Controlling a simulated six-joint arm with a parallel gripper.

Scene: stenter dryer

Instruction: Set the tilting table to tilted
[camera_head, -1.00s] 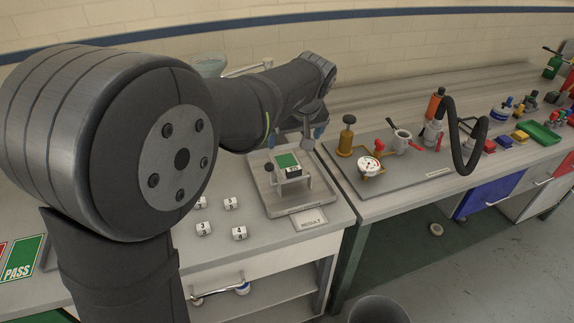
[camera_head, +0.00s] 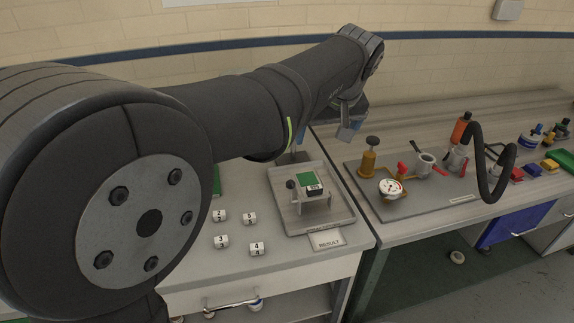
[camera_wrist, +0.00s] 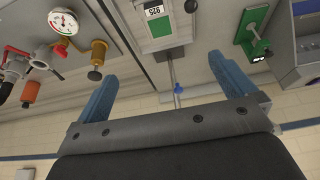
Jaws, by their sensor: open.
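The tilting table (camera_head: 318,196) is a small pale stand on a grey tray (camera_head: 322,222), with a black knob (camera_head: 291,184) at its left. A green-topped block (camera_head: 307,180) marked with a number sits on it. Its platform looks about level, though the picture is too small to be sure. The block (camera_wrist: 162,20) and the knob (camera_wrist: 191,6) also show at the top of the wrist view. In the wrist view my gripper (camera_wrist: 161,80) is open and empty.
Several numbered white cubes (camera_head: 221,241) lie left of the tray, and a RESULT card (camera_head: 327,240) lies in front. A board with a gauge (camera_head: 391,188), brass fittings and a black hose (camera_head: 500,175) stands to the right. The wall is close behind.

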